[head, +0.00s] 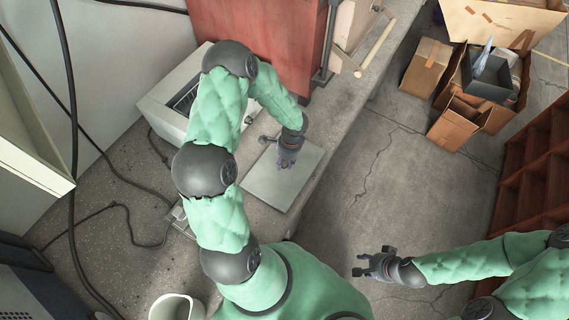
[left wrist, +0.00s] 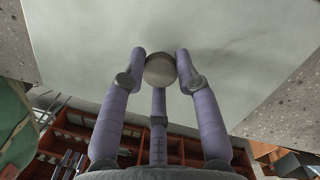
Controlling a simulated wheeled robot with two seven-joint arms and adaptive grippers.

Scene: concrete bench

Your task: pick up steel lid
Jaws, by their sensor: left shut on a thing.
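The steel lid (head: 268,188) is a flat, pale grey square plate at the bench, beside a pale box. In the left wrist view the lid (left wrist: 95,35) fills the upper part, with a round knob (left wrist: 160,70) at its middle. My left gripper (head: 287,161) is over the lid; its three fingers close around the knob (left wrist: 160,75). The gripper hides the knob in the head view. Whether the lid rests on the bench or is slightly raised, I cannot tell. My right gripper (head: 368,265) is empty, fingers spread, over the floor away from the bench.
The pale open box (head: 160,120) with a rack inside stands left of the lid. A red cabinet (head: 240,30) stands behind. Cables (head: 130,215) lie on the bench at left. A white container (head: 177,307) is at the bottom. Cardboard boxes (head: 425,65) and red-brown shelves (head: 525,190) are at right.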

